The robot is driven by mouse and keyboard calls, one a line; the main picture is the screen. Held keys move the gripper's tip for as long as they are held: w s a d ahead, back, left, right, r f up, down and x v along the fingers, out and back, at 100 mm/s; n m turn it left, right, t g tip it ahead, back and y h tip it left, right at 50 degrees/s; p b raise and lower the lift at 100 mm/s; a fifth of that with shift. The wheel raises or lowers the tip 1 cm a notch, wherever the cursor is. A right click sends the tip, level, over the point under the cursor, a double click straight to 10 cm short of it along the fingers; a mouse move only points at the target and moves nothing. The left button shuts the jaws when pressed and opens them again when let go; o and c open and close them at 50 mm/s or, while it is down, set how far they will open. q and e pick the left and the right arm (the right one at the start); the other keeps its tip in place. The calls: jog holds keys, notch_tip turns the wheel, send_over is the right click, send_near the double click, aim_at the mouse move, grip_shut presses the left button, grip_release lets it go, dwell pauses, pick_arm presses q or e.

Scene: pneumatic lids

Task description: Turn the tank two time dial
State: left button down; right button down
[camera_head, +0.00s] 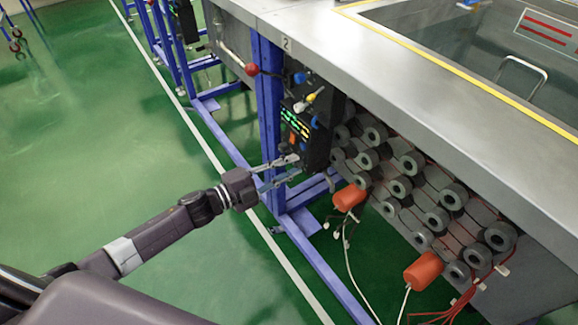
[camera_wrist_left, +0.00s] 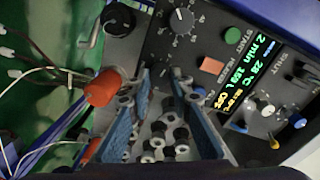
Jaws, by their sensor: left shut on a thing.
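In the left wrist view the panel (camera_wrist_left: 228,18) shows a lit display (camera_wrist_left: 250,68) with a line reading 2 min. A black dial with a white pointer and scale (camera_wrist_left: 182,20) is in plain view above my fingertips. My left gripper (camera_head: 292,166) reaches the panel's lower part. In the wrist view its blue-padded fingers (camera_wrist_left: 161,76) are closed at the panel's lower left dial, the time dial, which is mostly hidden between the fingertips. My right gripper is not in view.
A green button (camera_wrist_left: 233,34) and an orange button (camera_wrist_left: 212,65) lie right of the dials. A black knob (camera_wrist_left: 117,18) stands to the left. Orange floats (camera_head: 349,197) and several grey rollers (camera_head: 452,196) hang under the tank. Green floor (camera_head: 90,130) is free at left.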

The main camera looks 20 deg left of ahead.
pick_arm(q)
jog(key=c, duration=1.7)
grip_release()
jog(key=shift+c, duration=0.2)
jog(key=v, duration=1.2)
jog(key=shift+d, duration=0.1)
